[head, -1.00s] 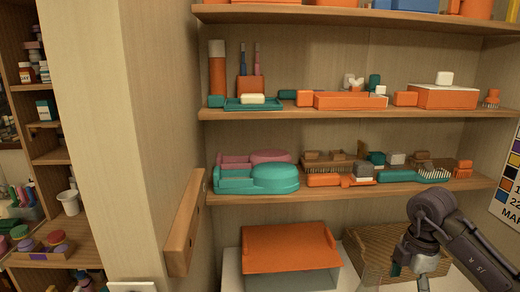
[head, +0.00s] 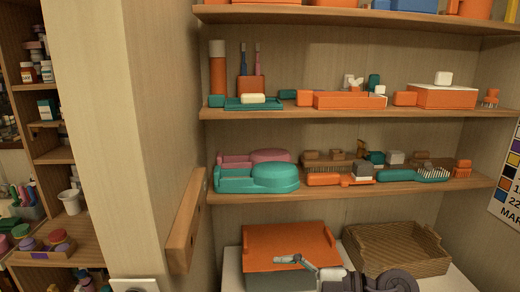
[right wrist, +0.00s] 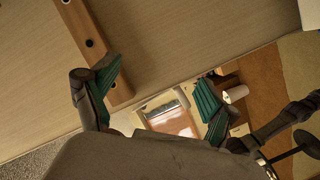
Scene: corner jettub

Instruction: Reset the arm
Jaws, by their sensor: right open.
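My right arm comes into the head view at the lower right. My left gripper is not in view.
A wicker basket (head: 398,250) stands right of the box. Shelves above hold teal tubs (head: 258,178), brushes (head: 413,174) and orange boxes (head: 443,96). A wooden bar (head: 185,222) juts from the left wall; it also shows in the right wrist view (right wrist: 98,45).

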